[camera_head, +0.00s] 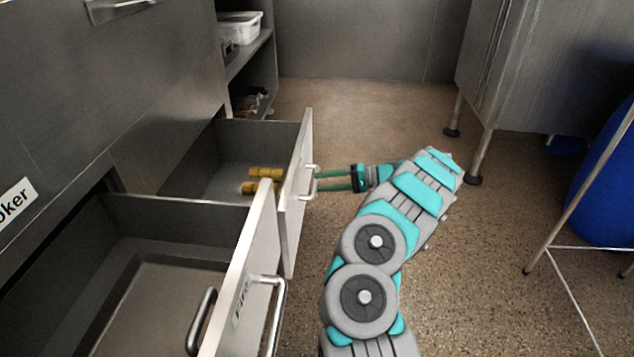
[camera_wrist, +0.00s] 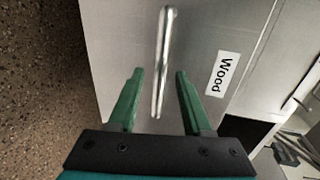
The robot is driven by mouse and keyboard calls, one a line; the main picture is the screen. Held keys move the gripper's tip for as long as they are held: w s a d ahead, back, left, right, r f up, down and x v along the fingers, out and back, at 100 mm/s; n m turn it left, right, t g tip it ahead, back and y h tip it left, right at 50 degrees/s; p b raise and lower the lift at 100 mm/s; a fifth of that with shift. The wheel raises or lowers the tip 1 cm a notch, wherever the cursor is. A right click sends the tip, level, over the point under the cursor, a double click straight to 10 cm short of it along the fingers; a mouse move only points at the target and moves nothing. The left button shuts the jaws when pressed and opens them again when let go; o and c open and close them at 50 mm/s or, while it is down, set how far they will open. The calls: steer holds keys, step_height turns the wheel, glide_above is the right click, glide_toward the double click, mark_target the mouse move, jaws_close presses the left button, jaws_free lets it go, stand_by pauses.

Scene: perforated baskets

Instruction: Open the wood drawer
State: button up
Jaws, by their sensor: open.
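The wood drawer (camera_head: 294,240) is the farther of two pulled-out drawers in the head view. It stands open, and its light front carries a metal bar handle (camera_head: 314,184). In the wrist view the drawer front (camera_wrist: 118,40) bears a white "Wood" label (camera_wrist: 222,74) to the right of the handle (camera_wrist: 162,60). My gripper (camera_head: 318,182) is at this handle. In the wrist view its green fingers (camera_wrist: 159,73) are spread apart, one on each side of the bar, with visible gaps. Whether either fingertip touches the front cannot be told.
Several yellow cylindrical pieces (camera_head: 264,180) lie inside the wood drawer. A nearer drawer (camera_head: 245,275) also stands open, its handle (camera_head: 277,320) sticking out. Shelves with a white bin (camera_head: 240,27) are at the back. A metal-legged cabinet (camera_head: 550,75) and blue container (camera_head: 605,190) stand right. Floor between is clear.

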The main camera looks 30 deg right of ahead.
steer(key=v, duration=0.4)
steer(key=shift+s+d, duration=0.25)
steer(key=shift+d, duration=0.05)
steer(key=shift+d, duration=0.1)
